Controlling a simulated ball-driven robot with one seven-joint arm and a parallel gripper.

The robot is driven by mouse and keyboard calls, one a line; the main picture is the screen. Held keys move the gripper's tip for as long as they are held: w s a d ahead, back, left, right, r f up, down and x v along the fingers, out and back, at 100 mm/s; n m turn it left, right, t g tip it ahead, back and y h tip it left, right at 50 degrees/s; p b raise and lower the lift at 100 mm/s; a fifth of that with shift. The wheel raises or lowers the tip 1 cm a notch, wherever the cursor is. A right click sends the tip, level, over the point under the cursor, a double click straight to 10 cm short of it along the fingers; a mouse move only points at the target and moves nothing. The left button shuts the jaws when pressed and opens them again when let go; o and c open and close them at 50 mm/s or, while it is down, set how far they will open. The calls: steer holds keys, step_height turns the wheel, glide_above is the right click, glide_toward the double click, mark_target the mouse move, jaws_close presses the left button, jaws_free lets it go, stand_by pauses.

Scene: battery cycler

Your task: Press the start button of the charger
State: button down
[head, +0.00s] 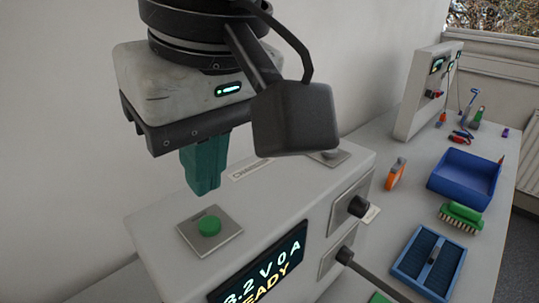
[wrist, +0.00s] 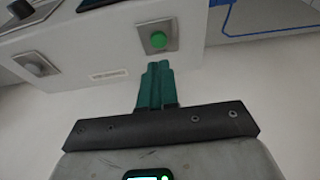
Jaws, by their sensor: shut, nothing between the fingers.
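The charger (head: 158,246) is a pale box with a lit display (head: 262,268) on its front that shows "READY". A round green button (head: 209,226) sits on a square metal plate on its top. The button also shows in the wrist view (wrist: 158,40), just beyond my fingertips. My gripper (head: 206,190) has teal fingers, shut together and empty, pointing down. In the head view the fingertips are above the button and appear apart from it. My gripper in the wrist view (wrist: 154,66) points toward the button plate.
A grey button (head: 331,155) sits farther back on the charger top. To the right, the bench holds a blue bin (head: 464,178), a green brush (head: 461,216), a blue tray (head: 428,262) and an orange tool (head: 396,175). A wall stands behind.

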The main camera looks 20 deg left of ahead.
mark_target(209, 221)
steer(key=shift+f, duration=2.2)
